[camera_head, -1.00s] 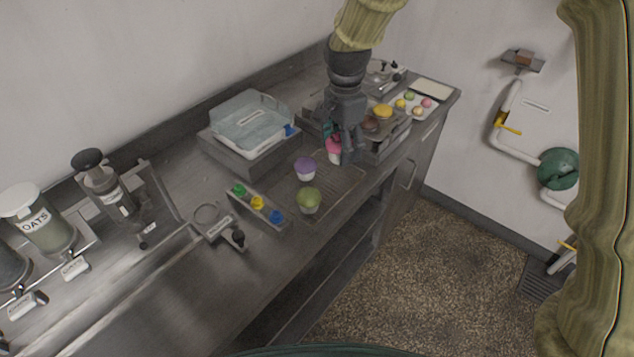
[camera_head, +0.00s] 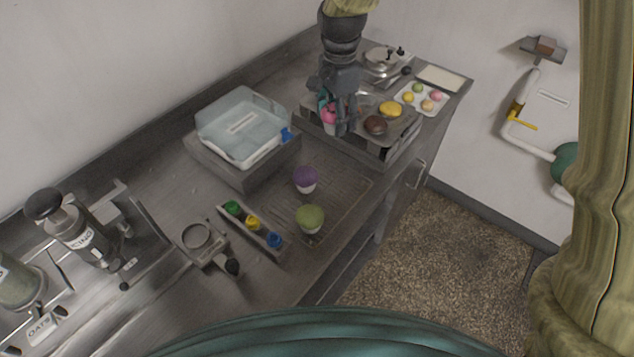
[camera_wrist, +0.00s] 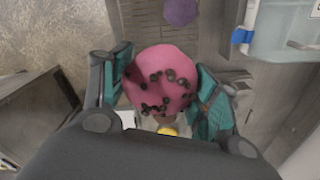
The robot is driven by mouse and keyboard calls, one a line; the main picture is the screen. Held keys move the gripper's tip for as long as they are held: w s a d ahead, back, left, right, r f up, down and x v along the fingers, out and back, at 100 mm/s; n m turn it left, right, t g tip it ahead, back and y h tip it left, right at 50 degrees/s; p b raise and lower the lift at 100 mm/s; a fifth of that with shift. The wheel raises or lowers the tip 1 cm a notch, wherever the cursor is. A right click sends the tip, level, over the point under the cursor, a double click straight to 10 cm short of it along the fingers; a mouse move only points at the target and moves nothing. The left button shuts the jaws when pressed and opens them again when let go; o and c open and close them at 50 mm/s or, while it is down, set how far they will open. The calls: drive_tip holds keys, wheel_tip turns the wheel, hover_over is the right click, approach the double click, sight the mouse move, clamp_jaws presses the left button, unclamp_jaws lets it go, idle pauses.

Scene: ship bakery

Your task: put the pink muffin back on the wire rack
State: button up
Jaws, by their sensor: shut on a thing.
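My gripper (camera_head: 335,122) is shut on the pink muffin (camera_head: 327,113) and holds it off the counter. In the wrist view the dark-dotted pink top (camera_wrist: 160,80) sits between the two teal-padded fingers. The wire rack (camera_head: 348,190) lies on the counter, nearer the robot than my gripper. A purple muffin (camera_head: 305,176) and a green muffin (camera_head: 310,217) stand on the rack's left part; its right part is bare. The purple one also shows at the top of the wrist view (camera_wrist: 180,10). The pink muffin's exact height is hard to tell.
A raised tray (camera_head: 385,150) with brown and yellow round items stands beside my gripper. A lidded clear box (camera_head: 243,125) sits on a grey block to the left. A strip with coloured knobs (camera_head: 252,224) lies by the rack. The counter's front edge is right of the rack.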

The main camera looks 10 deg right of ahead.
drive_tip(key=shift+w+f, duration=0.2)
drive_tip(key=shift+w, duration=0.1)
drive_tip(key=shift+w+a+f+b, duration=0.1)
drive_tip(key=shift+f+b, duration=0.2)
drive_tip(key=shift+b, duration=0.15)
drive_tip(key=shift+s+f+b, duration=0.15)
drive_tip(key=shift+s+b, duration=0.25)
drive_tip(key=shift+f+b, duration=0.3)
drive_tip(key=shift+w+f+b, duration=0.1)
drive_tip(key=shift+f+b, duration=0.2)
drive_tip(key=shift+f, duration=0.1)
drive_tip(key=b, duration=0.7)
hover_over(332, 181)
wheel_tip(332, 181, down, 7)
drive_tip(key=shift+f+p, duration=1.3)
drive_tip(key=shift+f, duration=3.75)
drive_tip(key=shift+f, duration=0.1)
